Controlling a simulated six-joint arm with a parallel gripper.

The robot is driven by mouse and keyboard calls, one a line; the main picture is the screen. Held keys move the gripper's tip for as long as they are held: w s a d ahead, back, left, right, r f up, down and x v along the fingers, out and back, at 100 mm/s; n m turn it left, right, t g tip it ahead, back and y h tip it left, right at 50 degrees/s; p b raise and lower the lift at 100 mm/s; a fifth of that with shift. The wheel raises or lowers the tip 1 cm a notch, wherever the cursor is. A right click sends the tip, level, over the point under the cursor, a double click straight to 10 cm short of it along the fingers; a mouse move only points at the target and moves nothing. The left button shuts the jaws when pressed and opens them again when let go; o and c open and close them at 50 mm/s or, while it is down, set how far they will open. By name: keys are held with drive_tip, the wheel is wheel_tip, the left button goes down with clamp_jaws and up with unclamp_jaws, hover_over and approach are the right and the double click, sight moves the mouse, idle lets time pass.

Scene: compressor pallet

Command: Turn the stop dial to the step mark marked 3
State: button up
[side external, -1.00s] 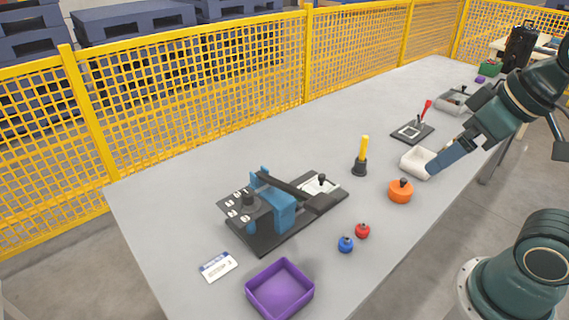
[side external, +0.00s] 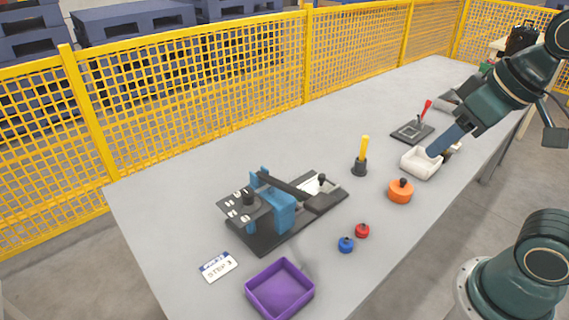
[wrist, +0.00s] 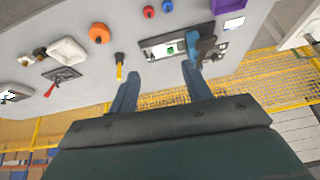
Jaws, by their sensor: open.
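The stop dial (side external: 249,199) is a black knob on a dark plate with several white numbered marks, at the left end of a press-like fixture with a blue bracket (side external: 279,208). The mark numbers are too small to read. A white card (side external: 218,267) before the fixture reads "STEP 3". My gripper (side external: 432,153) is far to the right of the dial, above the table near a white bin (side external: 420,163). In the wrist view my gripper (wrist: 160,72) has its two blue fingers wide apart with nothing between them; the fixture (wrist: 178,44) lies beyond them.
A black and yellow upright tool (side external: 360,160) and an orange round pot (side external: 400,190) stand between my gripper and the fixture. Red (side external: 362,230) and blue (side external: 346,244) knobs and a purple tray (side external: 280,290) are in front. A red-levered plate (side external: 412,132) is behind. Yellow fence backs the table.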

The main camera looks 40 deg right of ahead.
drive_tip(key=w+a+r+m+g, duration=0.1)
drive_tip(key=w+a+r+m, duration=0.15)
drive_tip(key=w, duration=0.55)
drive_tip(key=m+g, duration=0.4)
drive_tip(key=m, duration=0.2)
hover_over(247, 193)
wheel_tip(247, 193, down, 9)
drive_tip(key=shift+f, duration=0.2)
wheel_tip(247, 193, down, 14)
drive_tip(key=shift+r, duration=0.25)
drive_tip(key=c, duration=1)
